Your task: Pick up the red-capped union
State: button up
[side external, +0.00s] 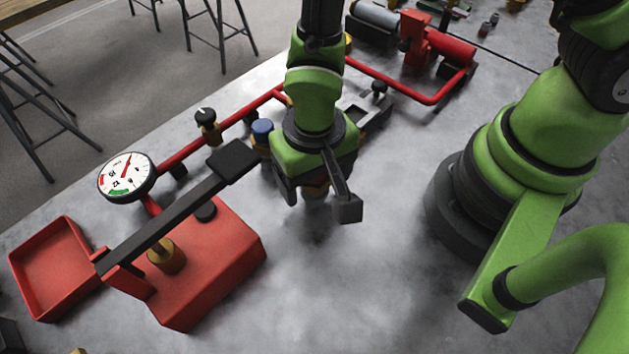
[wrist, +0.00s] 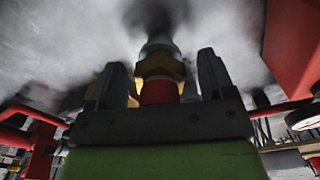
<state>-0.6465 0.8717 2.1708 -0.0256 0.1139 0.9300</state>
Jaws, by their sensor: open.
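The red-capped union shows between my fingers in the wrist view, with its red cap (wrist: 158,92) nearest the camera, a brass hex body (wrist: 160,67) beyond it and a grey end past that. In the side view only a small brownish part of the union (side external: 315,192) shows under my gripper (side external: 317,200); the rest is hidden by the gripper. My gripper points down at the table, and its fingers are open on either side of the union. In the wrist view my gripper (wrist: 163,72) shows dark gaps beside the union. I cannot tell whether either finger touches it.
A red tank (side external: 225,255) with a long black lever (side external: 180,205), a pressure gauge (side external: 127,178) and a red tray (side external: 50,270) stand left. A blue-capped fitting (side external: 262,130) is close behind my gripper. Red pipework (side external: 400,88) runs behind. Table front is clear.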

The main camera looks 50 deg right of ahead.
jog(key=c, duration=1.3)
jog(key=shift+r, duration=0.15)
jog(key=shift+r, duration=0.65)
notch_tip(320, 180, up, 8)
jog(key=shift+w+f, duration=0.1)
jog(key=shift+f, duration=0.05)
jog(key=w+d+f, duration=0.1)
jog(key=w+d, duration=0.3)
jog(key=d, duration=0.6)
jog(key=shift+w+d+f, duration=0.15)
jog(key=shift+w+d, duration=0.05)
jog(key=shift+d, duration=0.05)
